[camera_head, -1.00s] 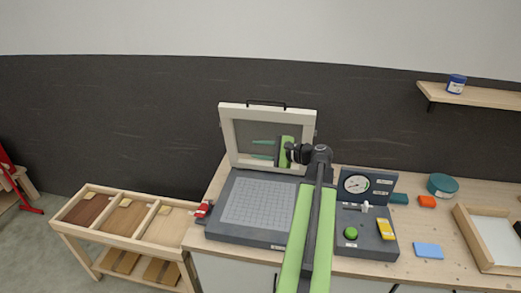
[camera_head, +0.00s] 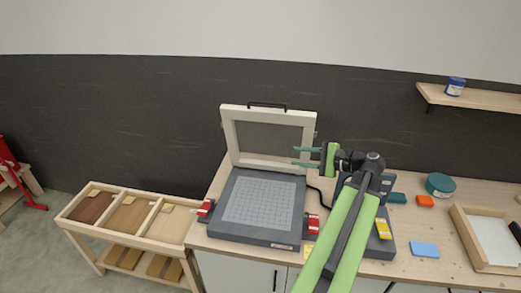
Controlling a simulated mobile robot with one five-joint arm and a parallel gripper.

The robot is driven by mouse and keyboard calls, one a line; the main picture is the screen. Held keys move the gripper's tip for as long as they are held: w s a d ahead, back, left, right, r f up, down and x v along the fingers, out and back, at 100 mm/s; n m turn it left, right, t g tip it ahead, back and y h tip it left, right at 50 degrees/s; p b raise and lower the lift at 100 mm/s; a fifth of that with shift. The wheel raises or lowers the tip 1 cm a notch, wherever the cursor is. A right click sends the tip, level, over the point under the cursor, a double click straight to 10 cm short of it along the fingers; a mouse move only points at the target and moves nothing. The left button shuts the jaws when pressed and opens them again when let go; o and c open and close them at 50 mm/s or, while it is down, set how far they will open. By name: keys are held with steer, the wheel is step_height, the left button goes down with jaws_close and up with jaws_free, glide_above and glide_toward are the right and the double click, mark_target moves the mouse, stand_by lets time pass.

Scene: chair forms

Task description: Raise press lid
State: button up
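The press lid (camera_head: 228,140) is a cream frame around a grey panel with a black handle (camera_head: 267,105) on its top edge. It stands raised, close to upright, at the back of the dark press base (camera_head: 240,236). The base has a pale gridded bed (camera_head: 263,203) that lies bare. My gripper (camera_head: 303,156), with two thin teal fingers pointing left, is at the right edge of the lid. The fingers are apart with nothing seen between them. Contact with the lid cannot be told. The handle is free of my gripper.
Red clamps (camera_head: 205,209) (camera_head: 312,223) sit at both sides of the base. My arm partly covers the control box at right. A compartment cart (camera_head: 98,237) stands left.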

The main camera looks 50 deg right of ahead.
steer(key=shift+s+d+r, duration=0.1)
steer(key=shift+s, duration=0.35)
